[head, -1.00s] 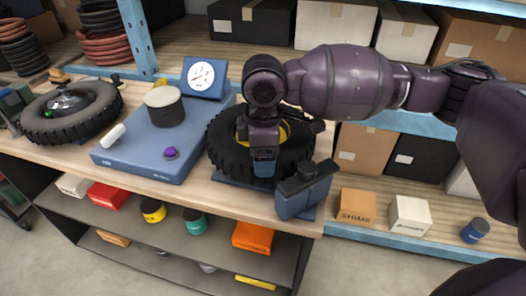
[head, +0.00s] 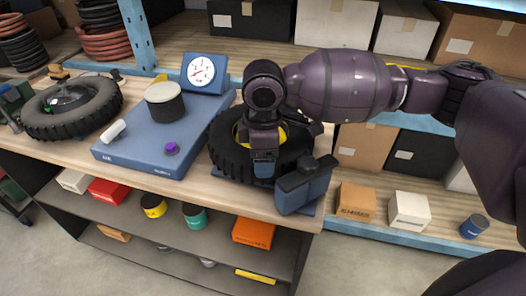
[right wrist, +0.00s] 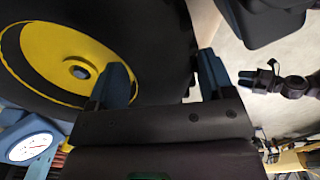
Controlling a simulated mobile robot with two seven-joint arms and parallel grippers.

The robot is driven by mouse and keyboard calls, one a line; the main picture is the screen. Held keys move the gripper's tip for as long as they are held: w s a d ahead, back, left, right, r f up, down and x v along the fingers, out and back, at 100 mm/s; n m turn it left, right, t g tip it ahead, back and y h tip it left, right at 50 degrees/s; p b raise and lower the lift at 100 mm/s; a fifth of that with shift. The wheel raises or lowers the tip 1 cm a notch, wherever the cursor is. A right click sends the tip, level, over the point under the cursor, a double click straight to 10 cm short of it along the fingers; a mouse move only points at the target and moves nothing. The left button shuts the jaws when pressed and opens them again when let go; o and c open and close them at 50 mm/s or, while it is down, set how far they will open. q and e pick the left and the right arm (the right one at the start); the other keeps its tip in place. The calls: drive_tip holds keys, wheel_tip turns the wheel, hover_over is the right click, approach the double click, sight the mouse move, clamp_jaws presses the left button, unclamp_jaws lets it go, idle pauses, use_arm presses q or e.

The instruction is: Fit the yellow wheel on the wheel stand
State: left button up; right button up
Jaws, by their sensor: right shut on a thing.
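The yellow wheel (head: 223,157), a black knobbly tyre around a yellow rim, lies near the right end of the workbench, over a blue base. The rim also fills the upper left of the right wrist view (right wrist: 55,45), with a dark-edged hole and a grey centre. My right gripper (head: 264,172) is shut on the tyre wall, one blue finger on each side in the right wrist view (right wrist: 160,80). I cannot tell whether the blue base is the wheel stand or how the hub sits. A small purple gripper, apparently my left (right wrist: 247,82), shows there; its fingers are too small to read.
A blue block (head: 304,187) stands close right of the wheel. Another tyre (head: 45,123) lies far left. Boxed shelves stand behind.

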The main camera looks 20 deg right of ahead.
use_arm(q)
drive_tip(key=shift+w+r, duration=0.1)
drive_tip(key=shift+w, duration=0.05)
drive_tip(key=shift+w+r, duration=0.15)
drive_tip(key=shift+w, duration=0.2)
drive_tip(key=shift+s, duration=0.45)
use_arm(e)
drive_tip(key=shift+f, duration=0.55)
drive_tip(key=shift+f, duration=0.15)
use_arm(q)
drive_tip(key=shift+w, duration=0.2)
use_arm(e)
drive_tip(key=o, duration=1.3)
use_arm(q)
drive_tip(key=shift+w+r, duration=0.2)
drive_tip(key=shift+w, duration=0.05)
